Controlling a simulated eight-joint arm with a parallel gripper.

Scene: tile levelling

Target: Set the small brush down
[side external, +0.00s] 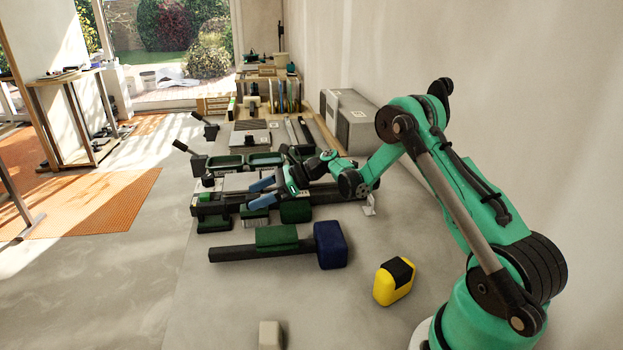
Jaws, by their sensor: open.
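What looks like the small brush (255,216) sits low among the tools, its pale bristles facing down beside a dark green block (296,211). I cannot tell whether that block is part of it. My gripper (256,196) has blue fingers, spread apart and pointing left. It is open, just above and behind the brush, with nothing visibly held. I cannot tell whether a finger touches the brush. The fingers cover part of the area behind it.
A mallet with a dark blue head (331,246) lies in front, and a yellow and black block (393,282) stands right of it. Green trays (265,159) and a long dark rail tool (205,208) lie close around my gripper.

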